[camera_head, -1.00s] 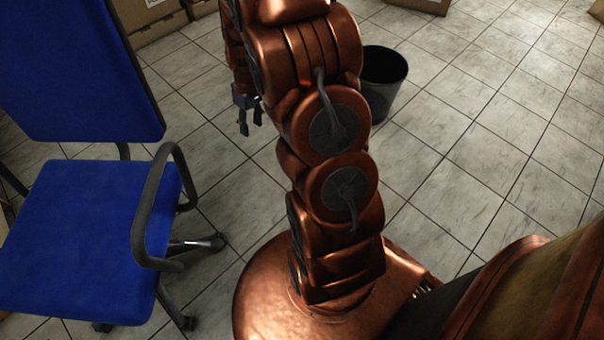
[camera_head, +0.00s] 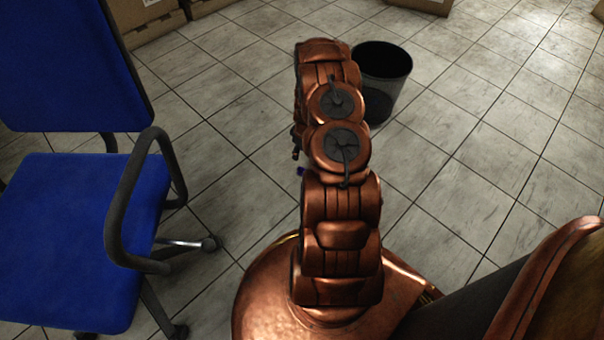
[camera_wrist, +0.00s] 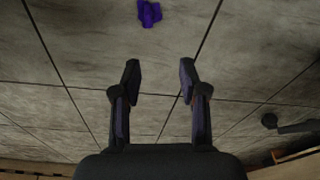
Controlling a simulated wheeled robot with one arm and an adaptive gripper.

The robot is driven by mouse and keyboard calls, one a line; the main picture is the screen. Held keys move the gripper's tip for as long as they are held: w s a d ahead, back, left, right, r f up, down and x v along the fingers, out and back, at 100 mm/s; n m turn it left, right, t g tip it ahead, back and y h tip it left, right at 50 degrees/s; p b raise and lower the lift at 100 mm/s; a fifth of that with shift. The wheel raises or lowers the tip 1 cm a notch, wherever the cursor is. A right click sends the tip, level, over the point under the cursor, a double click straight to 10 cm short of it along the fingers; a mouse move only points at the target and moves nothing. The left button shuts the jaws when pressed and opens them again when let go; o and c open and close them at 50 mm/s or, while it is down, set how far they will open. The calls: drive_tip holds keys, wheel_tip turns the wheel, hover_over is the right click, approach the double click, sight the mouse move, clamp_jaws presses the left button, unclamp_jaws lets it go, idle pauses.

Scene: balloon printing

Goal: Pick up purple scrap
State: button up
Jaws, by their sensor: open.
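The purple scrap (camera_wrist: 149,13) is a small crumpled piece lying on the tiled floor, at the top of the wrist view. In the head view a small bit of purple-blue (camera_head: 301,171) shows beside my arm, and most of it is hidden behind the arm. My gripper (camera_wrist: 160,75) is open and empty, its two dark fingers apart. In the wrist view the scrap lies beyond the fingertips, a little left of the middle between them. In the head view my gripper is mostly hidden behind my arm, with a dark part (camera_head: 296,150) showing.
A blue office chair (camera_head: 75,235) stands at the left, its wheeled base reaching toward my arm. A black waste bin (camera_head: 385,85) stands just behind my arm. Cardboard boxes (camera_head: 150,22) line the back. Tiled floor at the right is clear.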

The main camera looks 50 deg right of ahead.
drive_tip(key=f, duration=0.2)
drive_tip(key=s+d+f, duration=0.1)
drive_tip(key=f, duration=0.1)
drive_tip(key=d+f+b, duration=0.1)
drive_tip(key=f, duration=0.1)
drive_tip(key=shift+s, duration=0.3)
drive_tip(key=shift+w+f+b, duration=0.2)
drive_tip(key=shift+f+b, duration=0.25)
drive_tip(key=shift+f, duration=0.9)
drive_tip(key=f+b, duration=0.1)
drive_tip(key=f, duration=0.1)
drive_tip(key=w+f+b, duration=0.1)
drive_tip(key=f+b, duration=0.1)
drive_tip(key=shift+w+a+f, duration=0.15)
drive_tip(key=shift+a+f, duration=0.05)
drive_tip(key=shift+f, duration=0.2)
drive_tip(key=shift+r, duration=0.1)
drive_tip(key=shift+c, duration=0.4)
drive_tip(key=c, duration=0.7)
